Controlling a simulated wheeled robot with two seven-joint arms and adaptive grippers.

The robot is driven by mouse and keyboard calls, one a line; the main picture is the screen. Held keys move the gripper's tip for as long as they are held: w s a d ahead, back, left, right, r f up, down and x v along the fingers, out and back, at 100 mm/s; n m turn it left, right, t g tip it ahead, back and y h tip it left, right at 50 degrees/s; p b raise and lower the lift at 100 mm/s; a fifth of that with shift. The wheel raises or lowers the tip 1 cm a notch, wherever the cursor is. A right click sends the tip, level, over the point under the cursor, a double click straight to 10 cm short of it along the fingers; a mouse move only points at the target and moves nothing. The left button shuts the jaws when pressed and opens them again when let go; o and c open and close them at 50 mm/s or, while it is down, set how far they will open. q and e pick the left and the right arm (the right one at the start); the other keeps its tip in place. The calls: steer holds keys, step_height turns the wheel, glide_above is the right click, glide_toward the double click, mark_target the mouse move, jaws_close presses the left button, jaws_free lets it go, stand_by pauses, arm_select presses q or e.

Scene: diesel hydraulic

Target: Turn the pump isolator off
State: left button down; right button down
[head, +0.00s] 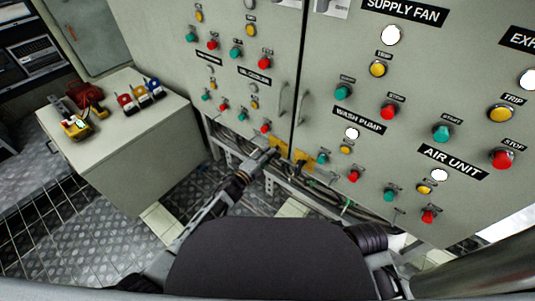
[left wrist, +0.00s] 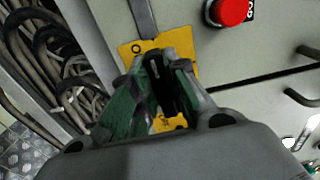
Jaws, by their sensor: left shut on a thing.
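The pump isolator shows as a yellow plate (head: 280,147) low on the grey panel, by the seam between two cabinet doors. In the left wrist view its yellow plate (left wrist: 183,40) bears a black "O" mark near its left corner. My left gripper (head: 272,153) reaches it from the lower left. In the left wrist view the green-padded fingers (left wrist: 160,80) are shut on a dark, narrow piece in front of the plate, apparently the isolator's handle. The fingers hide most of this handle, so its exact angle cannot be told. My right gripper is not in view.
A second yellow plate (head: 305,166) sits just right. Red and green buttons (head: 265,127) are above; a red button (left wrist: 230,11) is close by in the wrist view. Cables (left wrist: 62,60) hang at left. A grey cabinet (head: 150,130) with padlocks stands at left.

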arm_select(q)
steer(key=c, duration=1.4)
jaws_free()
steer(key=shift+a, duration=0.1)
steer(key=shift+v, duration=6)
steer(key=shift+s, duration=0.15)
steer(key=p+v, duration=0.2)
steer(key=v, duration=0.5)
steer(key=shift+s+a, duration=0.25)
